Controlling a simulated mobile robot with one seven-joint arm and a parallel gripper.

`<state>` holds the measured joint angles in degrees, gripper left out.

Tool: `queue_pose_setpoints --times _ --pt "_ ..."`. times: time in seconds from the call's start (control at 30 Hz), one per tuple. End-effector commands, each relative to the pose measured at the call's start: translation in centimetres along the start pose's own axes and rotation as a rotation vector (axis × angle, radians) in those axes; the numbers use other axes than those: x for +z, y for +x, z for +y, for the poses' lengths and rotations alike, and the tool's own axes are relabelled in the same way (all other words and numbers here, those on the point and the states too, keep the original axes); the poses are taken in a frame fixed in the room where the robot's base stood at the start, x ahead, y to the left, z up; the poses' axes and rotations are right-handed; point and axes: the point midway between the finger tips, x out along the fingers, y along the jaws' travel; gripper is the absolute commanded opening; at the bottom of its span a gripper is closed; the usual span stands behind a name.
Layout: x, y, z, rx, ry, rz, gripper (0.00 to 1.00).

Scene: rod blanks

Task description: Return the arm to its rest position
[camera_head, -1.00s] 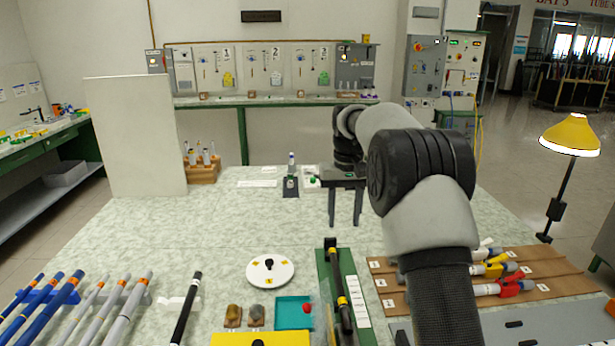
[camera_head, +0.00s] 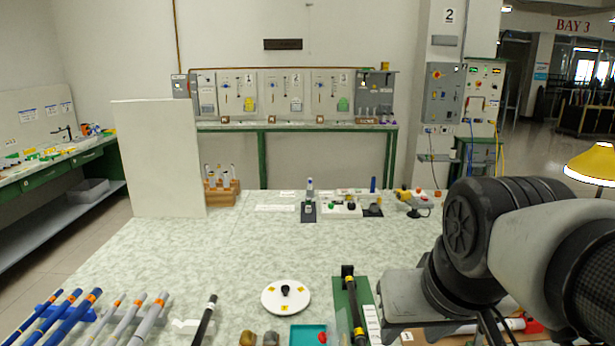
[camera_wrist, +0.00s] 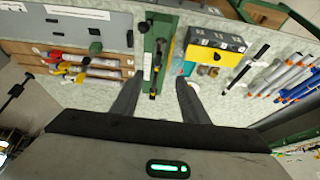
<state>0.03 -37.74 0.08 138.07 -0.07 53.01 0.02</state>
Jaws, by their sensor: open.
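My arm fills the right side of the head view, with its dark joint and grey links folded close to the camera over the right part of the bench. In the wrist view, my gripper (camera_wrist: 156,98) is open, its two dark fingers apart with nothing held between them. Beyond the gap lies a green fixture (camera_wrist: 150,45) with a black and yellow tool on it. The same fixture (camera_head: 341,312) shows in the head view, just left of my arm. The fingertips cannot be made out in the head view.
The bench (camera_head: 240,248) is clear across its middle. A white disc (camera_head: 285,297) and a teal tray (camera_head: 308,335) are near the front. Blue and grey rods (camera_head: 67,318) lie at front left. A white panel (camera_head: 158,160) stands at back left. A yellow lamp (camera_head: 592,163) is at right.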

Motion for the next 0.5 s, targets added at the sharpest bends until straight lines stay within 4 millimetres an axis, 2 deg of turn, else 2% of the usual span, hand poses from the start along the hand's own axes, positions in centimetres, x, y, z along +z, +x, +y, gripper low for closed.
queue_pose_setpoints --times 0.1,0.2,0.5 --pt "2.7 0.4 0.0 -0.002 0.001 0.031 0.41" --pt "1.2 -2.4 0.0 -0.002 0.001 0.028 0.41" --pt "-1.6 -8.1 0.0 -0.002 0.001 0.026 0.41"
